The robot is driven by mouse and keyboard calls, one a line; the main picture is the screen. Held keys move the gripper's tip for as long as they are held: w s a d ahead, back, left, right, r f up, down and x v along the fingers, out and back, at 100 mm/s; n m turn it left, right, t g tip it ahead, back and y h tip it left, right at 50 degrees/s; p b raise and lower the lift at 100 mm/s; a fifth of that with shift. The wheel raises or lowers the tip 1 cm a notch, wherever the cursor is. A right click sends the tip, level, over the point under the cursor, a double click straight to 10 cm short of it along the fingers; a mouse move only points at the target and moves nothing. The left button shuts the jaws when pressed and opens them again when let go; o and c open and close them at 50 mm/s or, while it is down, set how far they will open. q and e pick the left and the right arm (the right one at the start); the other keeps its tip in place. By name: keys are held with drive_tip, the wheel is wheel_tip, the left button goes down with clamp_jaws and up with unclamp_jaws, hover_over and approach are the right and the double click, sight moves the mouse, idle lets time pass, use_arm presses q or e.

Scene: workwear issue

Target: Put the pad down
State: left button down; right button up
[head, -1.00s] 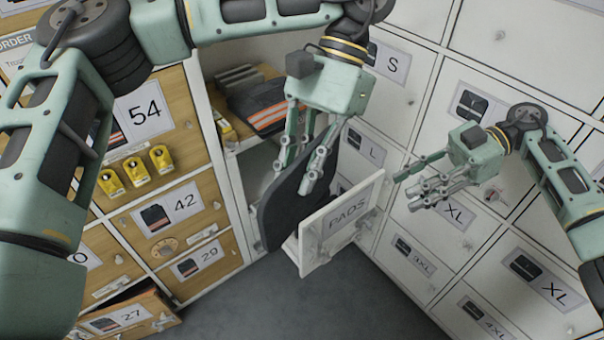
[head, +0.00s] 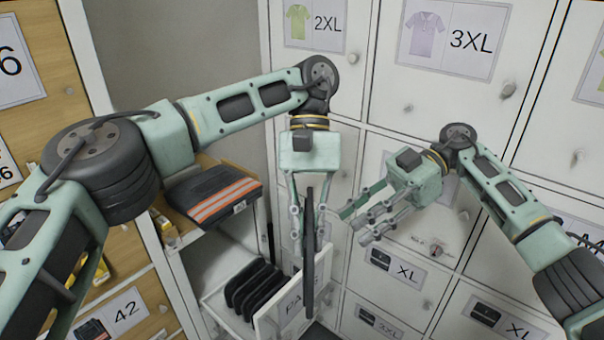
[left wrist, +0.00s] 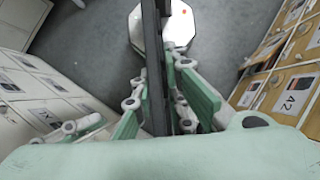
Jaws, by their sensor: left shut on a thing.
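My left gripper (head: 308,222) is shut on a dark pad (head: 309,262), which hangs upright and nearly edge-on to the head camera. In the left wrist view the pad (left wrist: 153,55) runs as a dark strip between the fingers of the left gripper (left wrist: 160,85). In the head view the pad overlaps the right end of an open white drawer front (head: 290,312); I cannot tell whether they touch. Several dark pads (head: 252,290) stand in a row inside that drawer. My right gripper (head: 356,224) is open and empty, to the right of the held pad.
A dark folded garment with orange stripes (head: 215,198) lies on an open wooden shelf left of the drawer. White locker doors marked 2XL (head: 315,25), 3XL (head: 450,40) and XL (head: 395,268) stand behind and right. Wooden drawers (head: 118,310) line the left.

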wheel_tip(320, 180, up, 23)
drive_tip(key=s+a+t, duration=0.1)
drive_tip(key=a+t, duration=0.1)
drive_tip(key=n+t+h, duration=0.4)
drive_tip(key=n+h, duration=0.8)
hover_over(304, 243)
wheel_tip(304, 243, down, 4)
wheel_tip(304, 243, down, 11)
drive_tip(key=shift+f, duration=0.2)
drive_tip(key=shift+c, duration=0.2)
clamp_jaws()
